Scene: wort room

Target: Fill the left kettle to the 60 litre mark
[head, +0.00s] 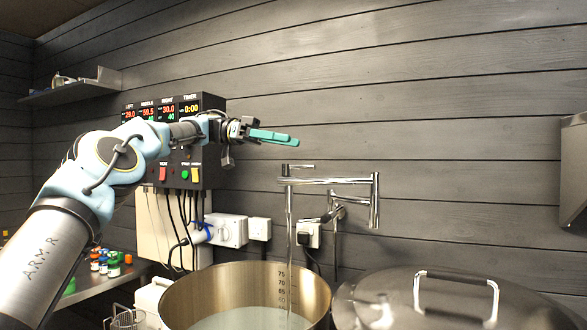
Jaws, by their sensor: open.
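An open steel kettle (185,300) stands at the bottom centre, the left of two kettles in view. Its inner wall carries a scale (282,283); 75, 70 and 65 are readable, and the mark below is blurred. Pale liquid (245,319) stands below those marks; its exact level is unclear. A chrome swing tap (330,181) on the wall reaches over this kettle. A thin stream (289,235) runs down from its spout into the kettle. A lever (302,166) sits atop the spout end. My gripper (290,139) is open and empty, left of and above the lever, its teal fingers pointing right.
A lidded kettle (520,305) stands at the right. A control box (213,104) with red readouts and coloured buttons hangs behind my arm. Sockets and cables are below it. Small bottles (112,266) stand on a bench at left. The wall above the tap is clear.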

